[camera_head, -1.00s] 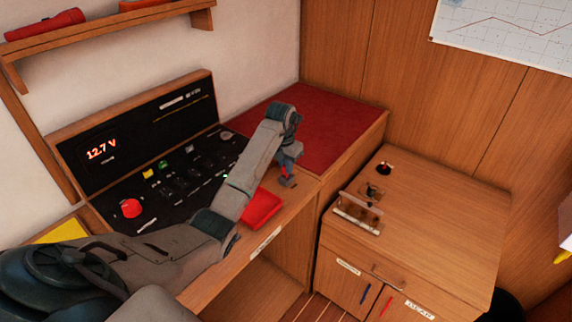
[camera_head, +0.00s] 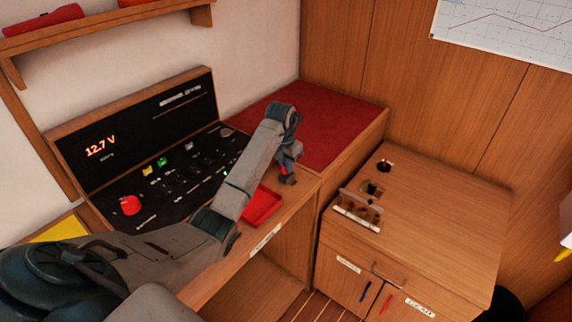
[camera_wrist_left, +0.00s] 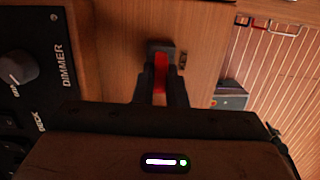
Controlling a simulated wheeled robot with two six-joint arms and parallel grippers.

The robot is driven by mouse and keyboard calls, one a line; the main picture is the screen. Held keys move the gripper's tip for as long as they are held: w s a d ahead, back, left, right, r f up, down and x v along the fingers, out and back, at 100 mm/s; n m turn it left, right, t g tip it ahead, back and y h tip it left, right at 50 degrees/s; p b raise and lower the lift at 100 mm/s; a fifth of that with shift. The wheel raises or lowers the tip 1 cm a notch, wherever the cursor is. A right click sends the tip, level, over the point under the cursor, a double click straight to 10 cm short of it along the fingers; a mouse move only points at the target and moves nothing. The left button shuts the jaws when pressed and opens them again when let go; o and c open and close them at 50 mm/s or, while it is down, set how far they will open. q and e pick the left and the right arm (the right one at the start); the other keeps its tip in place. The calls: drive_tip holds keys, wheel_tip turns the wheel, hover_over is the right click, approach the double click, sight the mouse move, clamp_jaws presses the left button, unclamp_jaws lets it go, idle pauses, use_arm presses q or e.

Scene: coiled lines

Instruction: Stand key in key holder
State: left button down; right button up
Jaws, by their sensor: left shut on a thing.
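My left gripper (camera_head: 288,178) is at the end of the arm that reaches over the console's right end. It is shut on a small red piece, which I take to be the key (camera_head: 284,170). In the left wrist view the key (camera_wrist_left: 161,75) shows as a red strip between the dark fingers (camera_wrist_left: 161,72), over bare wood. Its lower end is hidden. A rack with a row of holes (camera_head: 358,209) stands on the cabinet to the right, apart from the gripper; I cannot tell if it is the key holder. My right gripper is not in view.
A red tray (camera_head: 262,207) sits on the console's front ledge below my forearm. The switch panel (camera_head: 180,172) with knobs is to the left, and a DIMMER knob (camera_wrist_left: 18,68) is close in the wrist view. The cabinet top (camera_head: 445,205) is mostly clear.

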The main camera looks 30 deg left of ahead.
use_arm(q)
drive_tip(key=shift+f, duration=0.3)
idle(0.4)
drive_tip(key=c, duration=1.4)
unclamp_jaws()
drive_tip(key=r+b, duration=0.2)
drive_tip(key=r, duration=0.2)
drive_tip(key=shift+s+r, duration=0.2)
drive_tip(key=r, duration=0.4)
drive_tip(key=shift+s+a+r+p, duration=0.1)
drive_tip(key=shift+s+r+p, duration=0.05)
drive_tip(key=shift+s+p, duration=0.15)
drive_tip(key=shift+r+p, duration=0.55)
drive_tip(key=shift+p, duration=0.3)
drive_tip(key=shift+s+r+p, duration=0.15)
drive_tip(key=shift+r+p, duration=0.4)
drive_tip(key=shift+p, duration=0.05)
drive_tip(key=shift+f, duration=0.1)
